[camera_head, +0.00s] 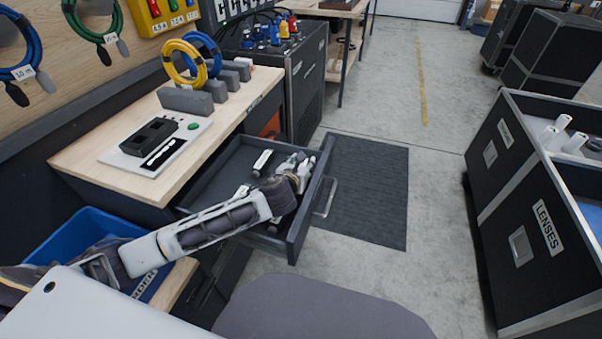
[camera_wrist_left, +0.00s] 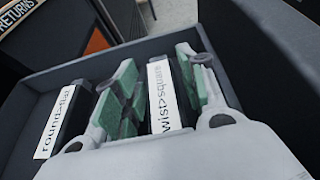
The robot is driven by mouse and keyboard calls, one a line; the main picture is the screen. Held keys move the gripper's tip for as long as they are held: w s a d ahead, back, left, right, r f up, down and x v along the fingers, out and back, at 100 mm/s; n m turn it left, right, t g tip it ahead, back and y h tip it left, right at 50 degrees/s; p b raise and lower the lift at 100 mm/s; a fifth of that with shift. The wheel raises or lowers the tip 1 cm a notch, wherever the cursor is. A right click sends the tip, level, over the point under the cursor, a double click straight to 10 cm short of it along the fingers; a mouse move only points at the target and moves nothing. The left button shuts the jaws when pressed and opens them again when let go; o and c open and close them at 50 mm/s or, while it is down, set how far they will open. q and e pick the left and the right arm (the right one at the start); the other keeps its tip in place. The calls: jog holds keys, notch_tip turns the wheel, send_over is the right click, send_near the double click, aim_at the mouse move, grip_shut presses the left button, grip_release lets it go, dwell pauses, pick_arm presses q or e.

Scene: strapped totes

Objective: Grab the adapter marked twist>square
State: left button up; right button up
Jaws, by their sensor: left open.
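The adapter with a white label reading twist>square (camera_wrist_left: 165,96) lies in the open drawer (camera_head: 305,208). In the left wrist view its label shows between the two green-padded fingers of my left gripper (camera_wrist_left: 156,75). The fingers are open, one on each side of the adapter; I cannot tell whether they touch it. In the head view my left gripper (camera_head: 292,172) reaches down into the drawer and hides this adapter. A second dark adapter, its label starting with "round" (camera_wrist_left: 58,122), lies left of the fingers. My right gripper is not in view.
The wooden worktop (camera_head: 85,160) above holds a dark device on a plate (camera_head: 152,145) and coiled cables (camera_head: 186,62). A blue bin (camera_head: 85,232) stands below my left arm. A case labelled LENSES (camera_head: 520,205) stands at right.

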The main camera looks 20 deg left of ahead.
pick_arm(q)
jog(key=shift+w, duration=0.25)
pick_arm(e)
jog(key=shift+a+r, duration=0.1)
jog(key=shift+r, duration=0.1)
pick_arm(q)
jog(key=c, duration=0.9)
jog(key=shift+o, duration=0.2)
jog(key=shift+r, duration=0.15)
jog(key=shift+r+p, duration=0.35)
jog(key=shift+r, duration=0.4)
notch_tip(320, 180, up, 6)
jog(key=shift+f+p, duration=0.25)
jog(key=shift+p, duration=0.6)
jog(key=shift+r+p, duration=0.35)
jog(key=shift+r, duration=0.95)
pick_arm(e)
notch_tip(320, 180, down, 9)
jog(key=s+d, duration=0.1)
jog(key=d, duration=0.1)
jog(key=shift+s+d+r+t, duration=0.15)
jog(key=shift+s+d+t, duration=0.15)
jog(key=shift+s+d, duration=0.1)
